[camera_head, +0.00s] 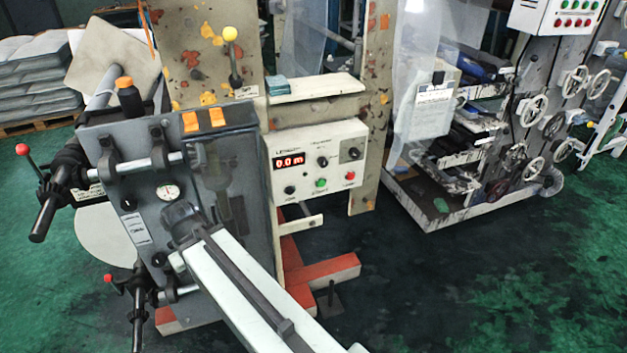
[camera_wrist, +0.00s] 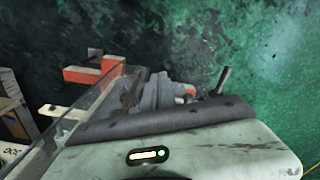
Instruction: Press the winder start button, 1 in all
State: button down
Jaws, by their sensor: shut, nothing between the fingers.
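The winder control box (camera_head: 318,160) is a pale panel with a red display reading 0.0 m. Its green button (camera_head: 321,183) is low in the middle, with small lettering under it that looks like START. A red button (camera_head: 350,175) is to its right and a dark knob to its left. In the head view my gripper (camera_head: 180,217) is a dark end on my white arm, left of and below the box, in front of a grey plate. It is shut and empty, apart from the button. In the wrist view only the box's edge and display (camera_wrist: 13,152) show, at far left.
The grey plate (camera_head: 203,180) carries a gauge (camera_head: 168,192), with red-knobbed levers at its left. Orange-red machine feet (camera_head: 320,275) stand on the green floor. A second button panel (camera_head: 556,18) and several handwheels are at right. Open floor lies at lower right.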

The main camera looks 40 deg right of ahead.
aim_at(321, 183)
jog(key=d+f+m+t+y+b, duration=0.1)
jog(key=d+m+t+y+b, duration=0.75)
jog(key=d, duration=1.65)
jog(key=s+d+r+m+t+h, duration=0.1)
jog(key=s+d+m, duration=0.2)
jog(key=d, duration=0.3)
jog(key=s+d+r+m+t+h, duration=0.1)
jog(key=s+d+r+m+h, duration=0.1)
jog(key=d, duration=0.5)
jog(key=s+d+r+m+t+h+b, duration=0.1)
jog(key=s+d+r+m+t, duration=0.1)
jog(key=s+d+m, duration=0.2)
jog(key=d+m, duration=0.1)
jog(key=d, duration=0.1)
jog(key=shift+s+d+h, duration=0.2)
jog(key=shift+d+h, duration=0.15)
jog(key=shift+d, duration=0.05)
jog(key=shift+w+r, duration=0.1)
jog(key=w+d, duration=0.3)
jog(key=w, duration=0.5)
jog(key=shift+d, duration=0.2)
jog(key=shift+w, duration=0.1)
jog(key=shift+w+d, duration=0.15)
jog(key=shift+w, duration=0.3)
